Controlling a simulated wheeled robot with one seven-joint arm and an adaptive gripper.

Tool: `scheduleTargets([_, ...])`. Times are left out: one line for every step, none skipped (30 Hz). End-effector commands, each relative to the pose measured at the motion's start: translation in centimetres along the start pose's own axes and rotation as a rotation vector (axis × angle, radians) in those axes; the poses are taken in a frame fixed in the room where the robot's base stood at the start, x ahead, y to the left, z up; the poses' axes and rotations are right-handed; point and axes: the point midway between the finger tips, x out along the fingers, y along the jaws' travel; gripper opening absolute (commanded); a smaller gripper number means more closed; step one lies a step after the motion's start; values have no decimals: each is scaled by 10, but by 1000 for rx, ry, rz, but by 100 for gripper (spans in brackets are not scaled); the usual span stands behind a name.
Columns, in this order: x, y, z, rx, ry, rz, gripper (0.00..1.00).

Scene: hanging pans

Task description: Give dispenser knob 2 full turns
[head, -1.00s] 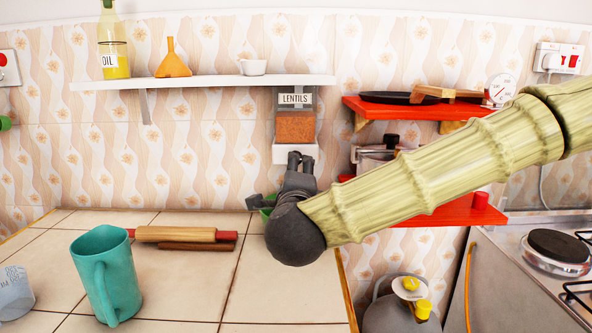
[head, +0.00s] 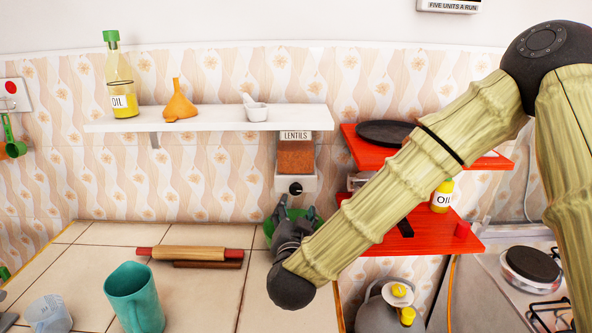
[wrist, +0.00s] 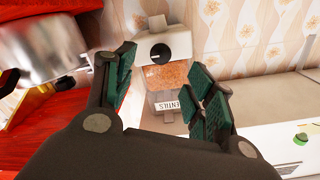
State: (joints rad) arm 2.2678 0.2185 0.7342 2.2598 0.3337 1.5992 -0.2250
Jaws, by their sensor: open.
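The lentils dispenser (head: 296,155) is mounted on the tiled wall under the white shelf. Its round black knob (head: 296,188) sits on the white lower housing and shows a pale mark. My gripper (head: 295,208) is open and empty just below the knob in the head view, its fingers pointing up toward the wall. In the wrist view the dispenser appears upside down, with the knob (wrist: 159,52) ahead between the spread fingers of my gripper (wrist: 165,90) and apart from them. A green bowl (head: 270,228) is partly hidden behind my gripper.
The white shelf (head: 210,123) holds an oil bottle (head: 123,80), an orange funnel (head: 181,100) and a small mortar (head: 256,112). Red shelves (head: 465,235) with pans stand to the right. A rolling pin (head: 190,253) and a teal jug (head: 134,298) are on the tiled counter.

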Motion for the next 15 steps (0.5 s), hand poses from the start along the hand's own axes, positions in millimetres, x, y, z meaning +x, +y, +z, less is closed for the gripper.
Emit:
scheduleTargets([-1, -5, -10, -70, -2, -2, 54])
scheduleTargets([-1, -5, -10, -113, -1, -5, 54])
scheduleTargets([-2, -5, -10, -168, -1, -7, 54])
scheduleTargets([-2, -4, -11, -207, -1, -9, 54])
scheduleTargets([-3, -4, -11, -244, -1, -11, 54])
scheduleTargets([-3, -4, -11, -289, 0, -13, 54])
scheduleTargets([-3, -4, -11, -319, 0, -15, 54])
scheduleTargets([-4, -3, -11, -344, 1, -17, 54])
scheduleTargets([-4, -3, -10, -375, 2, -19, 54])
scheduleTargets([-4, -3, -10, -393, 2, -20, 54])
scheduleTargets([-5, -2, -10, -410, 2, -21, 54])
scheduleTargets([-5, -2, -9, -425, 3, -22, 54])
scheduleTargets([-5, -1, -9, -435, 3, -22, 54])
scheduleTargets([-4, -1, -8, -441, 3, -22, 54])
scheduleTargets([-3, -1, -8, -446, 4, -22, 54])
